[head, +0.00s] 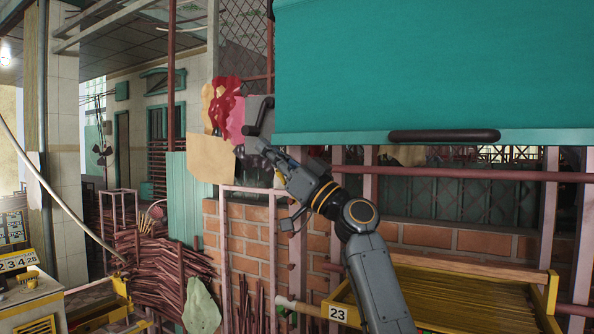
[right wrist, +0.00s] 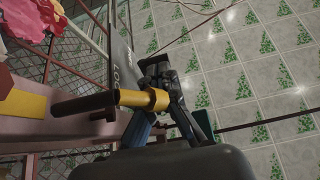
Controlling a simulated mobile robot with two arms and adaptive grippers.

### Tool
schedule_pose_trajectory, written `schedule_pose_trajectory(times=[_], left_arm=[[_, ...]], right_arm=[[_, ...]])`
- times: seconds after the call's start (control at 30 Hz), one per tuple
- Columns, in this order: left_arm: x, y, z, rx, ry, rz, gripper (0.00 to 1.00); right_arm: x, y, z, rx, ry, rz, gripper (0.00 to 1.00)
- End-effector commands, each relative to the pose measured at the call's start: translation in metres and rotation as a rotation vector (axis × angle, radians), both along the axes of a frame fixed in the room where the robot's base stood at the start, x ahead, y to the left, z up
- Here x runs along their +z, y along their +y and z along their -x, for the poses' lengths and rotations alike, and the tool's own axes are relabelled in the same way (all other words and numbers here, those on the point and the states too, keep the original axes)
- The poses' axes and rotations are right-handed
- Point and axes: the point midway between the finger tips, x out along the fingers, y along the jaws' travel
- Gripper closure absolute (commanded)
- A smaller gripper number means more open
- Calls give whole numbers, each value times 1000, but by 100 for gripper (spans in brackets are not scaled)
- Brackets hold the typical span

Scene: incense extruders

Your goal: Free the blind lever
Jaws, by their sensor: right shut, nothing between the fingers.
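The blind is a wide teal panel (head: 430,70) at the upper right, with a dark bar handle (head: 444,135) along its bottom edge. A black lever (head: 260,118) sits left of it on a grey plate. In the right wrist view the lever's dark round handle (right wrist: 85,104) points left, with a yellow collar (right wrist: 145,100) at its inner end. A grey plate (right wrist: 122,62) behind it carries partly hidden lettering. My right gripper (head: 266,150) is shut and empty just below the lever. In the right wrist view its fingers (right wrist: 158,88) are close to the collar; contact cannot be told.
Coloured sheets (head: 222,108) hang just left of the lever. A brick wall (head: 250,240) and pink posts stand below. A yellow-framed tray marked 23 (head: 339,313) is at the lower right. Bundled sticks (head: 160,270) lie at lower left.

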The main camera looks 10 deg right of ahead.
Motion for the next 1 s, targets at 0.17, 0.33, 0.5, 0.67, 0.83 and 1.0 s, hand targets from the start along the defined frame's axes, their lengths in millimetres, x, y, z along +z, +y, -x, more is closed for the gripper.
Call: schedule_pose_trajectory(times=[0.17,0.33,0.5,0.67,0.83,1.0], left_arm=[[0,-1,0,0,0,1,60],[0,-1,0,0,0,1,60],[0,-1,0,0,0,1,60],[0,-1,0,0,0,1,60],[0,-1,0,0,0,1,60],[0,-1,0,0,0,1,76]], right_arm=[[-21,-24,16,-3,0,2,100],[-38,-44,32,-2,0,4,100],[-50,-59,43,-1,0,1,100],[-54,-64,47,0,1,2,100],[-54,-65,48,1,1,2,100],[-56,-64,47,0,3,4,100]])
